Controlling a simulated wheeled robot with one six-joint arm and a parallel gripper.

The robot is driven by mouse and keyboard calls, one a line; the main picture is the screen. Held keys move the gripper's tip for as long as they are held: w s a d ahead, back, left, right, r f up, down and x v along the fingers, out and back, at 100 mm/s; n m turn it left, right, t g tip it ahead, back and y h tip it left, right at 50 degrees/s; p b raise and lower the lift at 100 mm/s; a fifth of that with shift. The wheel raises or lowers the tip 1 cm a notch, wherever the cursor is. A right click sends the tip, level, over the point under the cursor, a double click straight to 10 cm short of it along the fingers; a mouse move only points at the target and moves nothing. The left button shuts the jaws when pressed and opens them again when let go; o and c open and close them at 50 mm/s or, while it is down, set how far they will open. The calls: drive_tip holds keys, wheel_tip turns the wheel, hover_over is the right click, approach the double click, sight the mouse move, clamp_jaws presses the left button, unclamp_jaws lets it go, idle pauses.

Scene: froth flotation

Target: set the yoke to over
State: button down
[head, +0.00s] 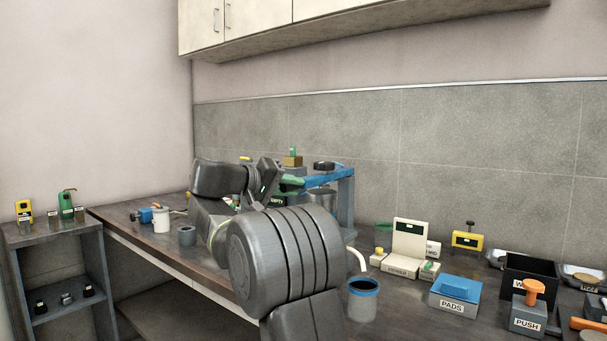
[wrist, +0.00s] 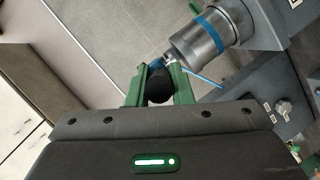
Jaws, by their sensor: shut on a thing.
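The yoke appears to be the blue arm (head: 328,178) at the blue-grey post (head: 346,208) in the head view, past my arm. My gripper (head: 291,183) is at its left end. In the wrist view, the green fingers of my gripper (wrist: 158,76) are shut on a black rounded knob (wrist: 160,86), with a little blue showing just behind it. A grey cylinder with a blue band (wrist: 207,38) is close to the fingertips. My arm hides much of the stand, and I cannot tell the yoke's exact setting.
A blue-rimmed pot (head: 362,303), PADS box (head: 453,296), black bin (head: 524,280) and PUSH block (head: 527,316) stand right. A low shelf (head: 55,245) is at far left.

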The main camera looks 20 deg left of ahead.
drive_tip(key=shift+w+a+r+m+g+h+p, duration=0.1)
drive_tip(key=shift+w+a+m+g+h+p, duration=0.1)
drive_tip(key=shift+a+p, duration=0.25)
drive_tip(key=shift+w+a+r+m+g+h+p, duration=0.1)
drive_tip(key=shift+a+m+g+h+p, duration=0.1)
drive_tip(key=shift+a+p, duration=0.2)
drive_tip(key=c, duration=1.7)
unclamp_jaws()
drive_tip(key=o, duration=0.4)
drive_tip(key=shift+a+f, duration=0.15)
drive_tip(key=shift+a, duration=0.05)
drive_tip(key=p+v, duration=0.1)
drive_tip(key=v, duration=1.2)
drive_tip(key=shift+s, duration=0.35)
drive_tip(key=shift+w, duration=0.1)
